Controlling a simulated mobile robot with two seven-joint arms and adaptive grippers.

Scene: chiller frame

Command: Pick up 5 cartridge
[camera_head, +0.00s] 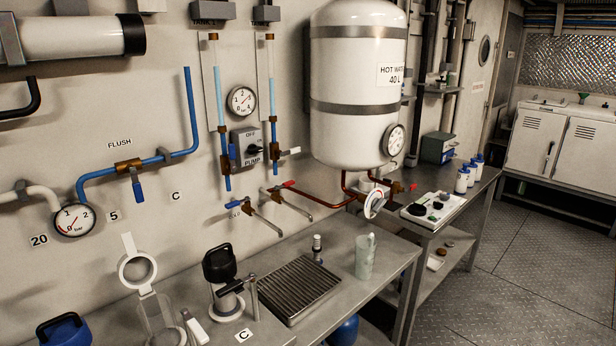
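I cannot pick out a cartridge marked 5. A "5" label (113,215) is on the wall between the "20" label (39,240) and a "C" label (176,196). Below, a clear housing (157,318) stands at the bench's front left, with a white ring (137,269) upright behind it. A white canister with a black handled lid (220,268) stands to its right, near a "C" card (243,335). A blue container with a black handle (65,330) is cut off at the lower left. Neither gripper is in view.
A drain grate (300,289) and a cloudy jug (365,257) stand on the metal bench, with taps (262,208) above. A hot water tank (358,90) hangs over it. A second table holds a tray (433,208) and several blue-capped bottles (463,180). The floor at right is clear.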

